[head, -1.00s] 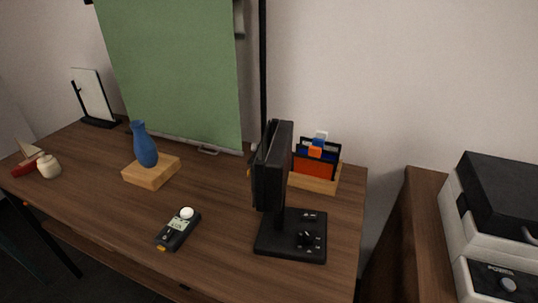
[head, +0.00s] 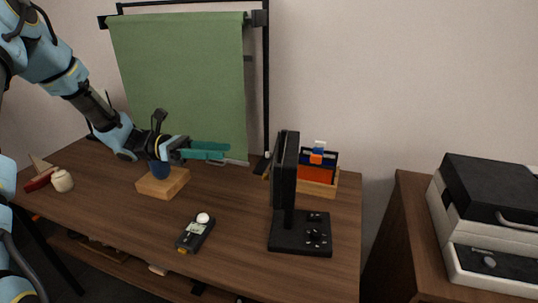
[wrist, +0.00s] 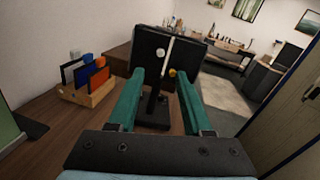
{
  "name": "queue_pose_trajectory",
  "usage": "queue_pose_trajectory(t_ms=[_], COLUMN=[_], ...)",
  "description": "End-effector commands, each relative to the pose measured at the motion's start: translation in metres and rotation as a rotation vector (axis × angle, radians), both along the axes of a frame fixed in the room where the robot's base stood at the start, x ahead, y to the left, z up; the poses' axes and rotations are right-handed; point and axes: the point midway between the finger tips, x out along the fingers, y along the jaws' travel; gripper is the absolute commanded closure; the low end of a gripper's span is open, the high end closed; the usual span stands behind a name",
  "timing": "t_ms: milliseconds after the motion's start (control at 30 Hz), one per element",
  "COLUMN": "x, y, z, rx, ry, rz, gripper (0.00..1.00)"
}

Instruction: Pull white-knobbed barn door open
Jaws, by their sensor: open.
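The black panel lamp (head: 285,170) stands upright on a black base at the table's right half, nearly edge-on in the head view. In the wrist view its dark flaps (wrist: 150,45) face me, with a pale vertical strip between them. A small pale knob (wrist: 161,51) and a yellow knob (wrist: 172,73) show there. My gripper (head: 226,150) is left of the lamp, pointing at it, above the table. Its teal fingers are open and empty, and in the wrist view (wrist: 161,78) they frame the lamp without visible contact. The exact flap edges are hard to tell.
A meter (head: 195,233) lies in front. A wooden card holder (head: 318,188) is behind the lamp. A green backdrop (head: 180,80) hangs behind. A black-and-white case (head: 490,190) is at right.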

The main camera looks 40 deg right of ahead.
Motion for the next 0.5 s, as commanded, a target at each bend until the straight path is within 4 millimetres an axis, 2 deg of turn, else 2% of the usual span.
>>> queue_pose_trajectory(t_ms=[300, 500], x=[-0.042, -0.064], y=[-0.037, -0.058], z=[0.003, 0.002], rx=[0.001, 0.002], ry=[-0.001, -0.003], rz=[-0.006, -0.004], gripper=[0.50, 0.50])
